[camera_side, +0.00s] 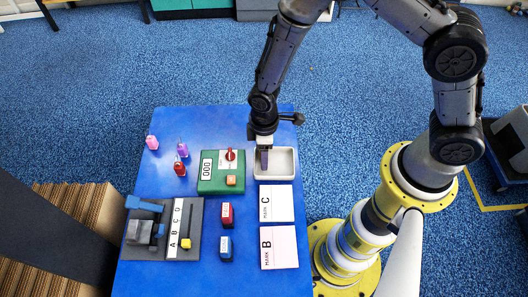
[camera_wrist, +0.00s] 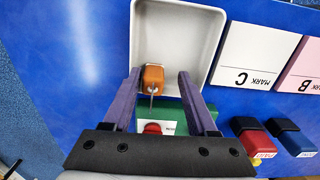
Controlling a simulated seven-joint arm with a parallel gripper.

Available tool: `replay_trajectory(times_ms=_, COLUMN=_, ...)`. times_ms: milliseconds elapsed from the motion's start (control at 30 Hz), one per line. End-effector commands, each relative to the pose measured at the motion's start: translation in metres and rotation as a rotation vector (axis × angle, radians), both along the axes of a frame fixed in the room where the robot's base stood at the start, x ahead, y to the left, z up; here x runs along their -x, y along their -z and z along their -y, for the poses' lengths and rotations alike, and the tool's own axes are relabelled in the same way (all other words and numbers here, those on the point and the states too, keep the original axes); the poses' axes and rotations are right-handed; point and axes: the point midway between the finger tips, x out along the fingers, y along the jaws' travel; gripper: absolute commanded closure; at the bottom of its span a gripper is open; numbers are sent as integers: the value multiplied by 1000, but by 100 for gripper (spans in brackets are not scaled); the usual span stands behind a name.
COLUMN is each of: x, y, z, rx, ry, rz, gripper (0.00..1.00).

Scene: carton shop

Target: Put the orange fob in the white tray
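The orange fob (camera_wrist: 152,76) shows in the wrist view between my fingers, with a thin ring at its lower end. It appears against the inside of the white tray (camera_wrist: 203,24) near the tray's lower edge; its exact height is hard to tell. My gripper (camera_wrist: 158,76) is open, with a clear gap between the fob and the right finger. The left finger is very close to the fob; I cannot tell if they touch. In the side view my gripper (camera_side: 264,166) points down at the left part of the tray (camera_side: 284,176), and the fob is hidden there.
A green box (camera_side: 208,184) with a red knob and an orange block stands left of the tray. White card C (camera_side: 276,215) and pink card B (camera_side: 290,258) lie in front.

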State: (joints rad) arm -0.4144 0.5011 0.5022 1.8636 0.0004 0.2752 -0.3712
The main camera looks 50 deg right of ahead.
Motion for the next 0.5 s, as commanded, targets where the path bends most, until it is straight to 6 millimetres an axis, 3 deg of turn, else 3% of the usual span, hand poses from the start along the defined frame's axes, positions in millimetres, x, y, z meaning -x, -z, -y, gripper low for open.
replay_trajectory(times_ms=267, x=0, y=-3, z=0, rx=-1, ry=0, rz=2, gripper=42)
replay_trajectory(times_ms=500, x=-2, y=-37, z=-1, rx=-3, ry=0, rz=7, gripper=42)
